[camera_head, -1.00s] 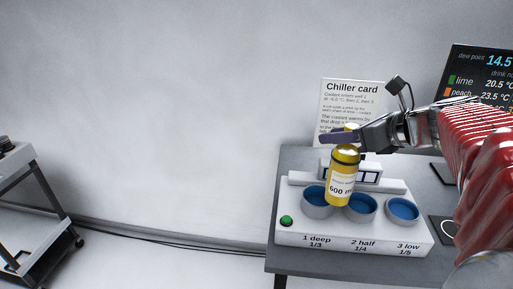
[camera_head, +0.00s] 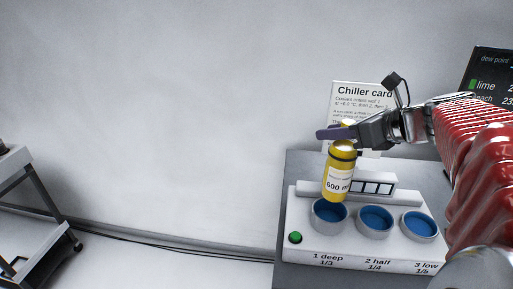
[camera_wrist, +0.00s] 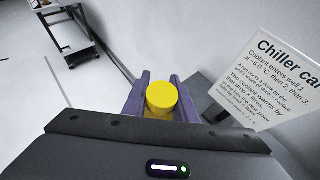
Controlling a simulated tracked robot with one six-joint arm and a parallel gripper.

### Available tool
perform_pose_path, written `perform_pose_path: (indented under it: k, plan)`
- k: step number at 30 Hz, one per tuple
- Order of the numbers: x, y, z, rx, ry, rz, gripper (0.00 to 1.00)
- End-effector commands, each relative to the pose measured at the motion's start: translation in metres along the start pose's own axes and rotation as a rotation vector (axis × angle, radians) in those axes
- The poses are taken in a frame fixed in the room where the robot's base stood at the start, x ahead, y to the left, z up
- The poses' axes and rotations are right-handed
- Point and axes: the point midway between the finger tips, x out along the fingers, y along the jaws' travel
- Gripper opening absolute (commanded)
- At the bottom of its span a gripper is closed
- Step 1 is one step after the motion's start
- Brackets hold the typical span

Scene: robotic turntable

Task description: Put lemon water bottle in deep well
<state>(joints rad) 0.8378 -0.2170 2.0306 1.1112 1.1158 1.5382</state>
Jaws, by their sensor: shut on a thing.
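My gripper (camera_head: 341,133) is shut on the yellow bottle (camera_head: 339,172), near its top. The bottle has a white label that reads 600 m, cut off at the edge. It hangs upright over the left well, marked 1 deep (camera_head: 330,214); its lower end overlaps that well's rim in the head view, and I cannot tell whether it is inside. In the wrist view the yellow cap (camera_wrist: 162,96) shows between the purple fingers, and the well below is hidden. The wells marked 2 half (camera_head: 374,220) and 3 low (camera_head: 419,225) have blue insides and look empty.
The white chiller block (camera_head: 346,247) stands on a grey table and has a green button (camera_head: 295,238) at its left front. A Chiller card (camera_head: 345,104) stands behind the gripper. A dark display (camera_head: 488,84) is at right. A cart (camera_head: 38,205) stands far left.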

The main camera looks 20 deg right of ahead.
Motion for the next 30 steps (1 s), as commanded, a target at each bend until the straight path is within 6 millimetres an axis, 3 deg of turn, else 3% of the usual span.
perform_pose_path:
  k: [15, 30]
  plan:
    - [0.028, -0.002, -0.051, 0.003, -0.002, -0.004, 0.00]
    - [0.033, -0.002, -0.062, 0.004, -0.001, -0.006, 0.00]
